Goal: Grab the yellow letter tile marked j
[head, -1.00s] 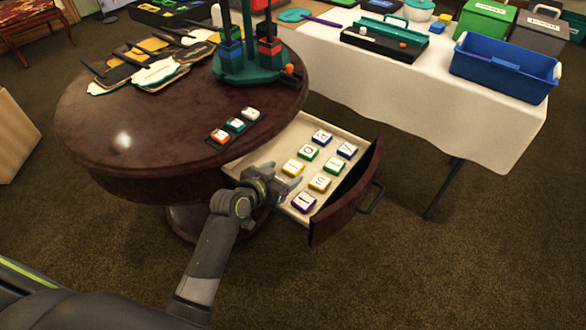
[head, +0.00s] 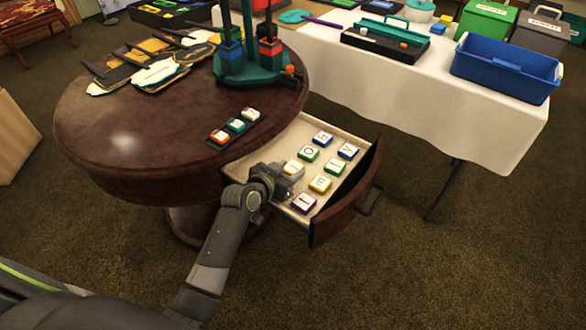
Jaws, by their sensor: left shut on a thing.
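The open drawer (head: 240,172) of the round table holds several letter tiles. A yellow tile (head: 295,165) at the drawer's left side is partly hidden by my left gripper (head: 290,175). Its letter is too small and covered to read surely. My left gripper has its fingers down in the drawer, shut on this yellow tile. Another yellow tile (head: 320,183) lies to the right and looks marked m. My right gripper is not in view.
A purple tile (head: 303,203), a green tile (head: 309,154) and blue tiles lie close around. The drawer front (head: 345,205) stands out at the right. The dark round table (head: 100,125) overhangs the drawer's left end. A rack with several tiles (head: 235,126) sits on its edge.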

